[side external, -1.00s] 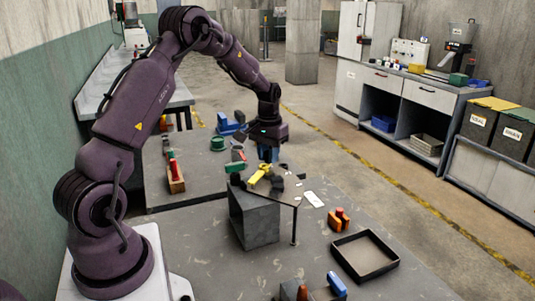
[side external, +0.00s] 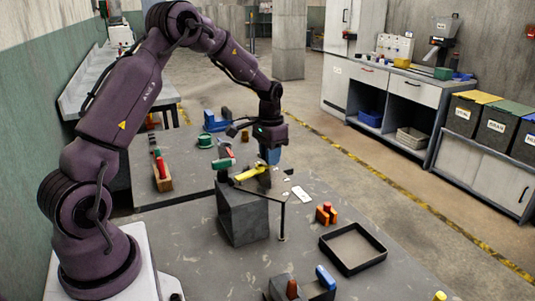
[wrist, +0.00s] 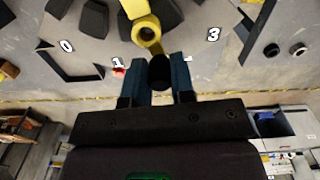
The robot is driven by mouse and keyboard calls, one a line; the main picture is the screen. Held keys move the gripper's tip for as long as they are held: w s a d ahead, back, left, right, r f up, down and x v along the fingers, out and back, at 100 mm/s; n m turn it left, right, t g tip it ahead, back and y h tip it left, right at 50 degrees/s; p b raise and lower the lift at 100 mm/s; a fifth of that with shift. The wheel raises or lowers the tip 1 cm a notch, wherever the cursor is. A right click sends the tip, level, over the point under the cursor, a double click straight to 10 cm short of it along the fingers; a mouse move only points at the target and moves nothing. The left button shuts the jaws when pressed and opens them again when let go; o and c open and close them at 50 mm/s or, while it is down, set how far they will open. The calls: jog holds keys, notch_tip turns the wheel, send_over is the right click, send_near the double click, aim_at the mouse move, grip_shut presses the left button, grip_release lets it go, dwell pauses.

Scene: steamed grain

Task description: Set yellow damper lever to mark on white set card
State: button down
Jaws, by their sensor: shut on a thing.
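The yellow damper lever (side external: 250,173) lies across a grey plate on a grey box (side external: 240,218) in the side external view. In the wrist view the lever (wrist: 147,32) runs from the top down to a black knob (wrist: 160,73) at its end. My gripper (wrist: 160,80) has its blue fingers on either side of that knob, shut on it. The plate's scale (wrist: 90,52) shows 0, 1 and 3; a red spot (wrist: 118,72) is beside the 1. The white set card (side external: 301,194) lies right of the plate; its mark is too small to read.
An orange block (side external: 326,214) and a black-rimmed tray (side external: 352,270) are to the right on the table. A red-handled block (side external: 161,172) and green and blue parts (side external: 205,141) stand at the back left.

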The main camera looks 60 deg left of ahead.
dwell(0.3)
jog(key=c, duration=1)
grip_release()
jog(key=shift+o, duration=0.2)
notch_tip(320, 180, up, 13)
